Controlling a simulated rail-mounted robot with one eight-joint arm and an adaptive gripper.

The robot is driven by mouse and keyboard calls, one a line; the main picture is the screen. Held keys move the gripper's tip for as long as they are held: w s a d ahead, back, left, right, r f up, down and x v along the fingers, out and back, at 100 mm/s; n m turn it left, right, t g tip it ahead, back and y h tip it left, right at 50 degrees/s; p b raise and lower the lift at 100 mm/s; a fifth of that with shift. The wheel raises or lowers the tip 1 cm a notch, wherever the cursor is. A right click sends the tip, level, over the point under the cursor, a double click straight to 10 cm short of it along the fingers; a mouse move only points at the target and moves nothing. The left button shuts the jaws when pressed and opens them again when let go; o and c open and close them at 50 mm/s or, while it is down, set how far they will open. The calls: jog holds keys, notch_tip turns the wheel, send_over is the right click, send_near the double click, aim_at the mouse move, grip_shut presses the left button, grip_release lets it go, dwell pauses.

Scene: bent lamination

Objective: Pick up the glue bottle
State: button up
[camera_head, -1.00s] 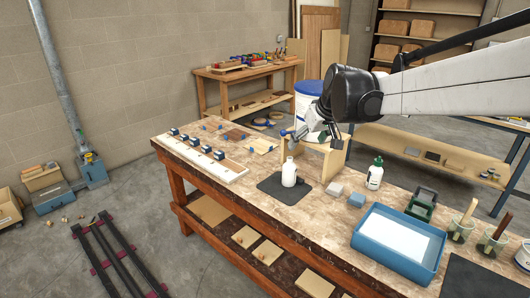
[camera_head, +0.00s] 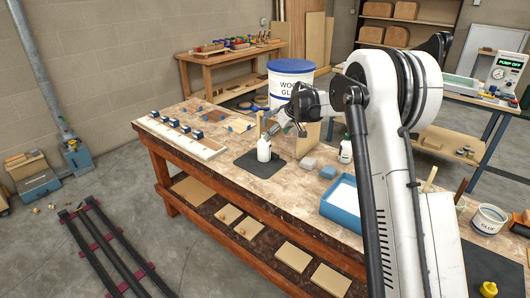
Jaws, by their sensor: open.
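A white bottle (camera_head: 264,152), which looks like the glue bottle, stands upright on a dark mat (camera_head: 248,165) on the workbench. My gripper (camera_head: 269,133) is open and comes in tilted from the right, with its fingers at the top of the bottle. In this small view I cannot tell whether the fingers touch it or are around its neck. A second white bottle with a green cap (camera_head: 345,154) stands farther right, partly hidden by my arm.
A white board with blue clamps (camera_head: 178,138) is at left. The front edge by the mat is clear.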

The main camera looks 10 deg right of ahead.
aim_at(269, 145)
jog(key=x, duration=0.8)
jog(key=shift+w+a+f, duration=0.1)
jog(key=shift+w+f, duration=0.05)
jog(key=shift+f, duration=0.1)
jog(key=shift+a+x, duration=0.15)
jog(key=shift+x, duration=1.2)
jog(key=shift+a+x, duration=0.15)
jog(key=shift+x, duration=1.15)
jog(key=shift+r, duration=0.15)
jog(key=c, duration=1.5)
jog(key=shift+r, duration=0.1)
jog(key=shift+c, duration=0.2)
